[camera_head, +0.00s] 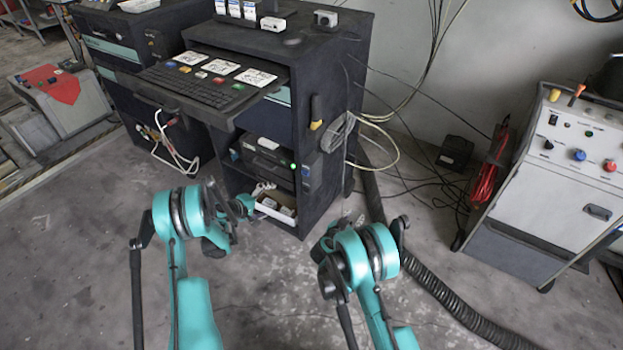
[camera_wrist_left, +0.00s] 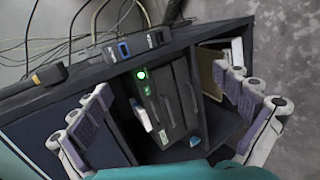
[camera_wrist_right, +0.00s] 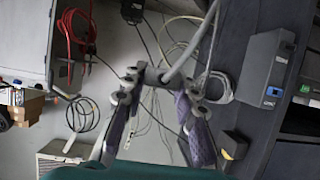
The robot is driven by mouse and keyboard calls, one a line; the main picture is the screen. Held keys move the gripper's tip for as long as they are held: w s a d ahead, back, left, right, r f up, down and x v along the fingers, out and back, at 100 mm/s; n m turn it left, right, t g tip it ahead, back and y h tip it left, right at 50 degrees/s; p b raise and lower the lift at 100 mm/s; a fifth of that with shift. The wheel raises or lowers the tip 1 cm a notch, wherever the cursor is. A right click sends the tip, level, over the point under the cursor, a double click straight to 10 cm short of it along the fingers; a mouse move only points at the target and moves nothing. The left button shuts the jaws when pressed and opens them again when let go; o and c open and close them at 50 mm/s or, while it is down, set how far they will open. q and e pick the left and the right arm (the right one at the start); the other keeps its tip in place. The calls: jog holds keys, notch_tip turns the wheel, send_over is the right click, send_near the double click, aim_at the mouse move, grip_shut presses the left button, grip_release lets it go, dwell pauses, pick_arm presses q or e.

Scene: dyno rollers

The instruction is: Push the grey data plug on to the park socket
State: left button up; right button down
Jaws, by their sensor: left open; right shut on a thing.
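My right gripper (camera_wrist_right: 157,78) is shut on a small grey plug (camera_wrist_right: 152,75) with a grey cable running up from it. The fingers partly cover the plug. In the right wrist view a dark box with a blue label (camera_wrist_right: 268,70) sits on the cabinet side to the right, apart from the plug. In the left wrist view a blue-edged socket (camera_wrist_left: 119,49) and a dark socket (camera_wrist_left: 156,38) sit on the cabinet side. I cannot tell which is the park socket. My left gripper (camera_wrist_left: 168,85) is open and empty, facing the shelf; it also shows in the head view (camera_head: 243,206).
The dark cabinet (camera_head: 338,75) holds a keyboard (camera_head: 190,85), a unit with a green light (camera_head: 268,155) and a white tray (camera_head: 275,208). Loose cables hang right of it. A ribbed hose (camera_head: 450,300) crosses the floor. A grey test cart (camera_head: 555,170) stands at right.

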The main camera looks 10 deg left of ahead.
pick_arm(q)
jog(key=s+d+r+m+g+y, duration=0.1)
jog(key=s+d+r+m+g, duration=0.15)
jog(key=s+d+r, duration=0.65)
jog(key=s+d+r+m+g+y, duration=0.1)
jog(key=s+d+r+m, duration=0.25)
jog(key=r, duration=1.15)
pick_arm(e)
jog(key=s+d+r, duration=0.2)
jog(key=d+r, duration=0.3)
jog(key=r, duration=0.4)
jog(key=s+d+r, duration=0.2)
jog(key=d+r, duration=0.2)
jog(key=r, duration=0.5)
pick_arm(q)
jog(key=s+d+r+m+y, duration=0.1)
jog(key=s+m, duration=0.2)
jog(key=s, duration=0.9)
jog(key=s+d+r+m+y, duration=0.2)
jog(key=s+m, duration=0.1)
jog(key=s, duration=0.9)
jog(key=shift+d+m, duration=0.3)
jog(key=shift+m, duration=0.1)
pick_arm(e)
jog(key=s+d+r, duration=0.9)
jog(key=s+d, duration=0.1)
jog(key=s, duration=0.3)
jog(key=shift+s+r, duration=0.25)
jog(key=shift+r, duration=0.05)
